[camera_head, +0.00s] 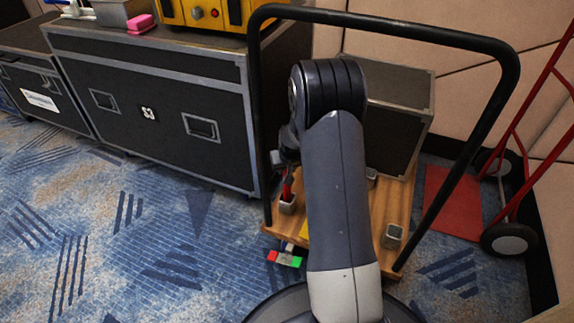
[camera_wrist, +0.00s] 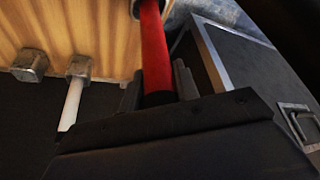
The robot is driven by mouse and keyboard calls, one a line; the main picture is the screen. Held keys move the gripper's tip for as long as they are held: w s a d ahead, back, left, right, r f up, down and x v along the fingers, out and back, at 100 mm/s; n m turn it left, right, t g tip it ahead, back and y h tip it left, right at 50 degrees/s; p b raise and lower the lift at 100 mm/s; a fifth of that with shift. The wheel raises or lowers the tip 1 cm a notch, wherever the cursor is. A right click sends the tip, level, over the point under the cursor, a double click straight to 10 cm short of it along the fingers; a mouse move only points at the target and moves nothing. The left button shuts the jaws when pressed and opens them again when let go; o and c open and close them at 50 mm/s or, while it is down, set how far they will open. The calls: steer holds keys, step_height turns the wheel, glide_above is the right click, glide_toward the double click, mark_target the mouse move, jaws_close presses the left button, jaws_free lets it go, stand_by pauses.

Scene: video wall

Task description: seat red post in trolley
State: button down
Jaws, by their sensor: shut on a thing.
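The trolley has a wooden deck (camera_head: 397,215), a tall black handle frame and grey metal sockets. The red post (camera_wrist: 154,50) runs up the wrist view, held in my gripper (camera_wrist: 158,88). My gripper is shut on it, with a finger on each side. In the head view the red post (camera_head: 287,187) looks upright, its lower end at the front-left socket (camera_head: 287,207). A grey rim shows around that end in the wrist view; how deep it sits is unclear. My arm hides much of the deck.
A dark case (camera_head: 392,125) stands on the deck. Large black flight cases (camera_head: 150,110) stand close on the left. A red hand truck (camera_head: 510,235) and a red panel (camera_head: 450,205) are at right. Small coloured blocks (camera_head: 285,257) show before the deck. Carpet at front left is clear.

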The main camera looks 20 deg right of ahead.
steer(key=shift+f, duration=1.2)
stand_by(0.6)
steer(key=c, duration=1)
jaws_free()
steer(key=shift+o, duration=0.4)
steer(key=o, duration=0.4)
